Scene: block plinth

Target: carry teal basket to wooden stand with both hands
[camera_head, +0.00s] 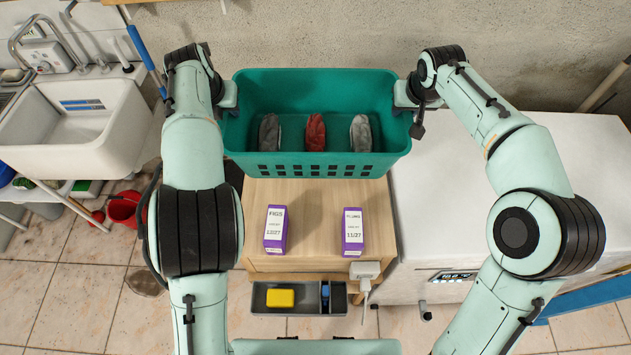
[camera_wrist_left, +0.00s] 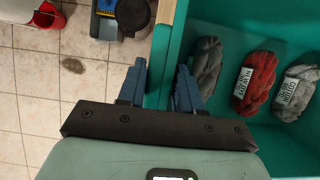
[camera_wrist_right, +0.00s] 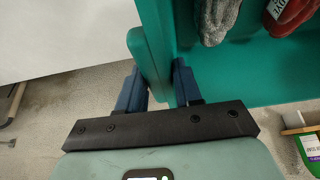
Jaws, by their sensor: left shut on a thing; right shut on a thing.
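The teal basket (camera_head: 314,165) is at the top middle of the head view, with a grey, a red and a light grey labelled bundle inside. My left gripper (camera_head: 230,97) is shut on its left rim, with one finger on each side of the wall in the left wrist view (camera_wrist_left: 160,88). My right gripper (camera_head: 403,97) is shut on its right rim, also seen in the right wrist view (camera_wrist_right: 158,85). The wooden stand (camera_head: 318,205) shows below and in front of the basket. The basket hides the stand's back part; I cannot tell whether they touch.
Two purple-and-white boxes, figs (camera_head: 275,230) and plums (camera_head: 352,232), stand on the wooden top in front of the basket. A white chest (camera_head: 480,235) is at right, a sink (camera_head: 75,125) at left. A grey tray (camera_head: 298,297) holds a yellow item below.

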